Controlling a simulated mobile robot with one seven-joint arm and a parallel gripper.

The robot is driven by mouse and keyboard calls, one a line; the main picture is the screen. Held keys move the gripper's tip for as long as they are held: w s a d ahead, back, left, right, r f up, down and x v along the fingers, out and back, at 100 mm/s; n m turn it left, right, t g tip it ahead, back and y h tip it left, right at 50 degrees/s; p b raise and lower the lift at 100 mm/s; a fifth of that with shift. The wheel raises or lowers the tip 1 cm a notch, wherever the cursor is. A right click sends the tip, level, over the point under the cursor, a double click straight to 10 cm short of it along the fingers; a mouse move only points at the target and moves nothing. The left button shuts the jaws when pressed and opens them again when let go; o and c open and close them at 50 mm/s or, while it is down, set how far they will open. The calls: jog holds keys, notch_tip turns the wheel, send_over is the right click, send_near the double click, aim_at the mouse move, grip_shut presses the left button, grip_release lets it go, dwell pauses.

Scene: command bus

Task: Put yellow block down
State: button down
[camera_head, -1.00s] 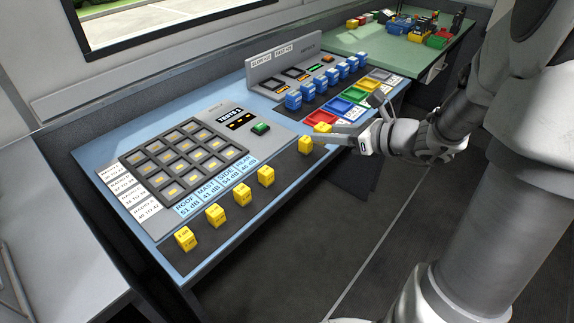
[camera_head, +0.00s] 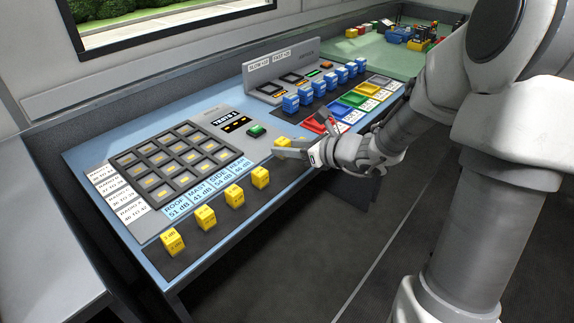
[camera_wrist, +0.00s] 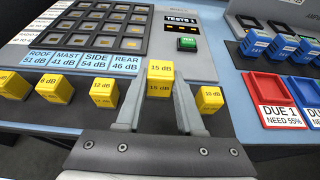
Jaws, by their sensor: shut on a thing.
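My gripper (camera_head: 286,152) is shut on a yellow block (camera_head: 281,142) near the right end of the black strip. In the wrist view, the fingers (camera_wrist: 159,95) hold this yellow block (camera_wrist: 159,78), marked 15 dB, upright between their tips. It appears above the desk; any contact beneath it is hidden. A yellow block marked 10 dB (camera_wrist: 209,98) stands just right of the fingers, and one marked 12 dB (camera_wrist: 104,92) just left. Several yellow blocks (camera_head: 234,196) stand in a row on the black strip (camera_head: 218,228).
A grey panel with a dark slotted grid (camera_head: 172,165) and a green button (camera_head: 256,131) lies behind the row. Coloured trays (camera_head: 352,99) and blue blocks (camera_head: 321,83) are to the right. White label cards (camera_head: 122,197) lie at the left.

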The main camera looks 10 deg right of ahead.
aim_at(287, 171)
jog(key=shift+f+b, duration=0.95)
jog(key=shift+f, duration=1)
jog(key=shift+f, duration=0.2)
jog(key=c, duration=0.5)
grip_release()
jog(key=shift+s+d+r, duration=0.15)
jog(key=shift+r, duration=0.25)
jog(key=shift+p+v, duration=1.95)
jog(key=shift+v, duration=3.8)
